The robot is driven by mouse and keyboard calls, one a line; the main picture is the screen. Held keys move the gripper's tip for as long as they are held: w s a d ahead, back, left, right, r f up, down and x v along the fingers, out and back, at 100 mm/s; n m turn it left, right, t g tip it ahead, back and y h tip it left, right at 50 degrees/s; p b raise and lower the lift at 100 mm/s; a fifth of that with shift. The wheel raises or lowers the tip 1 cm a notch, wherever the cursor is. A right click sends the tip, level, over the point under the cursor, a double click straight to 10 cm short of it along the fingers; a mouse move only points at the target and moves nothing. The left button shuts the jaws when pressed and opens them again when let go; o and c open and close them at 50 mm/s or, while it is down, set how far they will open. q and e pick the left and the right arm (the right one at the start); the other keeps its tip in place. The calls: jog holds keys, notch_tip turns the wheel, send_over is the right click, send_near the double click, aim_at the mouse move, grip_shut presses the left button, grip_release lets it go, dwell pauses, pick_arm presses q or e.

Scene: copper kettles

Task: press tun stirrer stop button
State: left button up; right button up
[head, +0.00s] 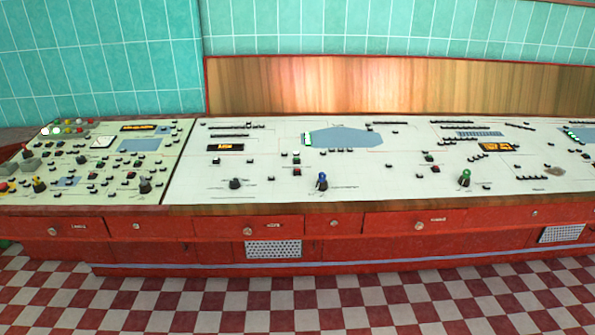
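A long pale control panel (250,190) runs across the head view, with many small buttons and labels too small to read. I cannot tell which button is the tun stirrer stop button. Below a blue panel shape (346,138), a small red button (297,172) sits near a dark button. Farther right a small green button (429,158) and a reddish button (435,168) sit close together. Knobs with a black (235,183), a blue (322,181) and a green (465,177) top stand along the front. Neither of my grippers is in view.
A separate panel section (120,180) at left holds more buttons and levers. Red drawers (250,228) with round knobs form the console's front. A wooden backboard (400,85) and teal tiled wall rise behind. The checkered floor (300,300) in front is clear.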

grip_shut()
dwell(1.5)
